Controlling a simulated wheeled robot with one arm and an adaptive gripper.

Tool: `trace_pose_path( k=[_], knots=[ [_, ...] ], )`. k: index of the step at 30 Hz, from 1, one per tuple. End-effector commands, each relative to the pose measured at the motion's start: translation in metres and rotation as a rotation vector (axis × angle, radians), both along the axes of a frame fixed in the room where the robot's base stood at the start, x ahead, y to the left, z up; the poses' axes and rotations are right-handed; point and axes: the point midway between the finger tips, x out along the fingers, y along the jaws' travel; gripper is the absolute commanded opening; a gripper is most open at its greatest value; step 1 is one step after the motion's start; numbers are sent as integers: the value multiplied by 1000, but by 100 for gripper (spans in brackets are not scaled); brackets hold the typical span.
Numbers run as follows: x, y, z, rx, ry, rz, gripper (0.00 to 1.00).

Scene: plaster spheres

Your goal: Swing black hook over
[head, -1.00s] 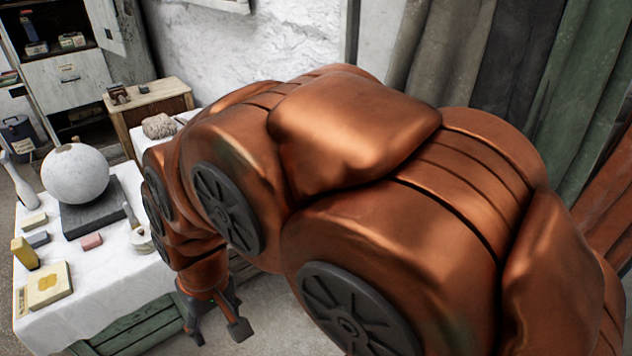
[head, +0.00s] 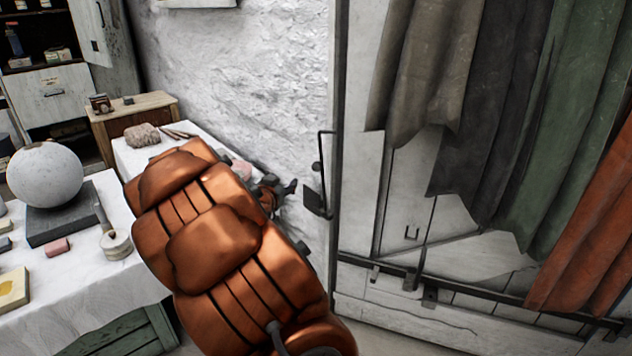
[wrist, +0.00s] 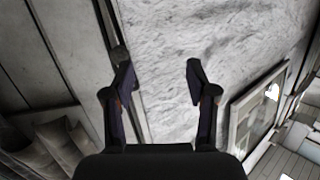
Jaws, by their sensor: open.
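A black hook-like metal piece (head: 317,202), with a thin upright bar and a flat dark lower end, is at the edge of the pale panelled door or partition in the head view. My gripper (head: 284,192) is just left of it, in front of the white wall, partly hidden by my copper arm. In the wrist view my gripper (wrist: 158,77) is open, with nothing between its fingers. A dark metal piece (wrist: 118,54) lies by the left fingertip there; I cannot tell whether it touches or is the hook.
Cloths (head: 480,110) hang over the panel at right, above a dark rail (head: 460,295). A white-covered table (head: 75,290) with a plaster sphere (head: 45,175) stands at left. A small wooden cabinet (head: 135,110) is behind. A framed picture (wrist: 258,105) shows in the wrist view.

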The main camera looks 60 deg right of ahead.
Motion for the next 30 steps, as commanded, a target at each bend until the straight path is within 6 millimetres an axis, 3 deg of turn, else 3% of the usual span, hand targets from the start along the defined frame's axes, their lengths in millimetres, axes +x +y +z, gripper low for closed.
trace_pose_path(
  k=[1,3,9,16,30],
  knots=[
    [-10,-14,-10,-46,-3,-42,57],
    [-22,-29,-10,-106,-12,-93,57],
    [-42,-49,-3,-203,-25,-166,57],
    [-41,-63,-1,-210,-25,-173,57],
    [-32,-113,-2,-208,-23,-172,57]
  ],
)
